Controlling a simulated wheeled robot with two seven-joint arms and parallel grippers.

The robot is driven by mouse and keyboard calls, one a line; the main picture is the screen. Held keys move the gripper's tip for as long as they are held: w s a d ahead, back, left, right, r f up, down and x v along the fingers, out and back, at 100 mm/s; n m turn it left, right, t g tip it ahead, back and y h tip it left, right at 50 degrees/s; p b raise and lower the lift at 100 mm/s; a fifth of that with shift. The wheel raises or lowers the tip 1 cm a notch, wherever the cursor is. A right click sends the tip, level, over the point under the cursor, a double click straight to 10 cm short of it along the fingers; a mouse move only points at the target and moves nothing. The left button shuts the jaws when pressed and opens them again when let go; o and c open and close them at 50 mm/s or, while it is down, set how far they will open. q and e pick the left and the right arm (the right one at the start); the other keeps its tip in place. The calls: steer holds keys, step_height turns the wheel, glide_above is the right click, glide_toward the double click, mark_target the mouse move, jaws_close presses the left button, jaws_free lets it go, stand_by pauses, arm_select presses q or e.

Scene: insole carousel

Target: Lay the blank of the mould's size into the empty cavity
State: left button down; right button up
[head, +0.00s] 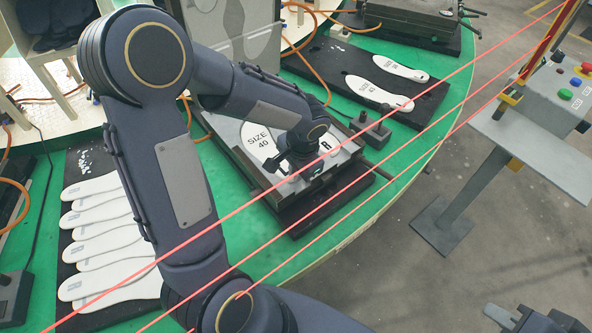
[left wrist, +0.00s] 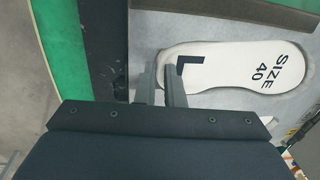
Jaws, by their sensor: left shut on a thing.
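A white blank marked SIZE 40 (head: 258,138) is at the left side of the grey mould (head: 228,130). In the left wrist view the same blank (left wrist: 235,68) also shows an L and looks flat over the mould's grey face; I cannot tell whether it is fully seated. My left gripper (head: 292,168) is at the blank's near end, its fingers (left wrist: 163,85) close together at the edge by the L. A white shape marked R (head: 327,145) is on the mould's right side, partly hidden by my gripper. My right gripper (head: 537,322) is at the bottom right, cut off by the frame.
Several white blanks (head: 105,240) lie on a black board at the left. Another black board (head: 330,70) behind holds two insoles. A small box (head: 372,130) stands right of the mould. Red beams cross the view. A control panel (head: 560,95) stands at the right.

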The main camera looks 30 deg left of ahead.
arm_select(q)
steer(key=c, duration=1.5)
jaws_free()
steer(key=shift+o, duration=0.2)
step_height(320, 180, up, 8)
steer(key=d, duration=0.1)
steer(key=shift+s, duration=0.25)
steer(key=shift+s+d+f, duration=0.1)
steer(key=shift+f, duration=0.05)
